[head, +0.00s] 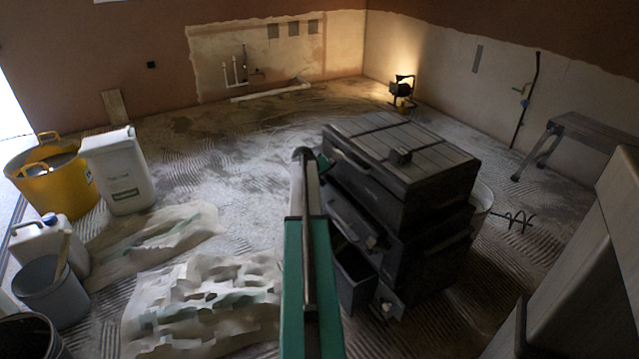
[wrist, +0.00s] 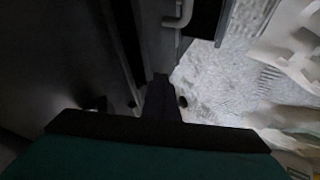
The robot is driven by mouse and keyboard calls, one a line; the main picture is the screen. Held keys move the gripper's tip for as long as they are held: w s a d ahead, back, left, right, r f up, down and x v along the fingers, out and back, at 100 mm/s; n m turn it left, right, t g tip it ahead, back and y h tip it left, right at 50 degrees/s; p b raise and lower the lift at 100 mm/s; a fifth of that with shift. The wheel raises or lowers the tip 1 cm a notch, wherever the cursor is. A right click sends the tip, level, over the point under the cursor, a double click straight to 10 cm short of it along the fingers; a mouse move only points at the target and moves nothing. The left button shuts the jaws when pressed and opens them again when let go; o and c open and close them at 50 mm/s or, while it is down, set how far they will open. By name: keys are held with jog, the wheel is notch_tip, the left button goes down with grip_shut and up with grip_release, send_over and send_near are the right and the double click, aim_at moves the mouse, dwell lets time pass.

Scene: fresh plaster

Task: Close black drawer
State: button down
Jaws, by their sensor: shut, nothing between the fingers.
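A black drawer cabinet (head: 425,165) stands on the floor right of centre in the head view. Its lowest visible drawer (head: 354,278) is pulled out toward the left and looks open at the top. A drawer above it (head: 345,213) has its front partly hidden by my arm. My gripper (head: 304,156) is at the far end of my green and black arm, just left of the cabinet's upper front. In the wrist view, my gripper (wrist: 162,88) is shut and empty, beside dark cabinet faces and a grey handle (wrist: 179,14). Contact cannot be told.
Crumpled sheeting (head: 205,300) lies on the floor left of my arm. A yellow tub (head: 60,190), a white canister (head: 120,175) and buckets stand at far left. A work lamp (head: 403,90) stands behind the cabinet, a grey bench (head: 585,130) to its right. The floor behind is mostly clear.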

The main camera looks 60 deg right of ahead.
jog(key=shift+w+a, duration=0.1)
jog(key=shift+w, duration=0.05)
jog(key=shift+w+a, duration=0.1)
jog(key=w+a+r+p, duration=0.1)
jog(key=a+r+p, duration=0.1)
jog(key=a+r, duration=0.6)
jog(key=shift+a, duration=0.5)
jog(key=c, duration=2.5)
grip_release()
jog(key=shift+w, duration=0.1)
